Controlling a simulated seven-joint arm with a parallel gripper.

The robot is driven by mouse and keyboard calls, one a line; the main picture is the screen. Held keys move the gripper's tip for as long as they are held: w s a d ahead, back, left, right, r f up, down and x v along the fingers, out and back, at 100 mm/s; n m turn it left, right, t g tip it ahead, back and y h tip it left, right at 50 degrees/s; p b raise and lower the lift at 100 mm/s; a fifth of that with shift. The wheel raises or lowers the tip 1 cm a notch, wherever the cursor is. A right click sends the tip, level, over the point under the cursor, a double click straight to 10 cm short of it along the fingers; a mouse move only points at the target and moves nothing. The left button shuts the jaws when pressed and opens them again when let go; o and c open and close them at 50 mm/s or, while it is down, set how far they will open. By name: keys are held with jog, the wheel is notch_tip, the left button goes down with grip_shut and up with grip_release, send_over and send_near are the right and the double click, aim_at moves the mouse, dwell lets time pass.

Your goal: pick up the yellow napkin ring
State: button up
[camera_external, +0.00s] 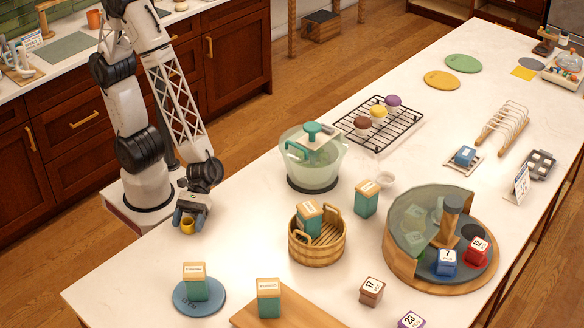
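The yellow napkin ring (188,226) is a small ring at the left end of the white counter, close to its edge. My gripper (189,219) points down right at the ring, with the fingers at its upper part. The fingers and wrist hide part of the ring. I cannot tell whether the fingers touch it or are closed on it, or whether the ring rests on the counter.
A clear bowl with a teal-handled lid (312,170) stands right of my gripper. A wooden basket (317,250) holds a teal box. Another teal box sits on a blue round mat (199,305) in front. A wooden turntable (400,262) is further right. Counter around the ring is bare.

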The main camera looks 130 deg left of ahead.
jog(key=c, duration=0.8)
jog(key=shift+o, duration=0.2)
jog(key=shift+r, duration=0.15)
jog(key=shift+r, duration=0.9)
jog(key=shift+s+a+r, duration=0.1)
jog(key=shift+s+r, duration=0.2)
jog(key=shift+r, duration=0.5)
jog(key=s+a, duration=0.2)
jog(key=s, duration=0.5)
jog(key=s+a+r, duration=0.1)
jog(key=s+a, duration=0.1)
jog(key=s, duration=0.5)
jog(key=shift+s+a+r, duration=0.15)
jog(key=shift+s+a, duration=0.1)
jog(key=shift+s, duration=0.05)
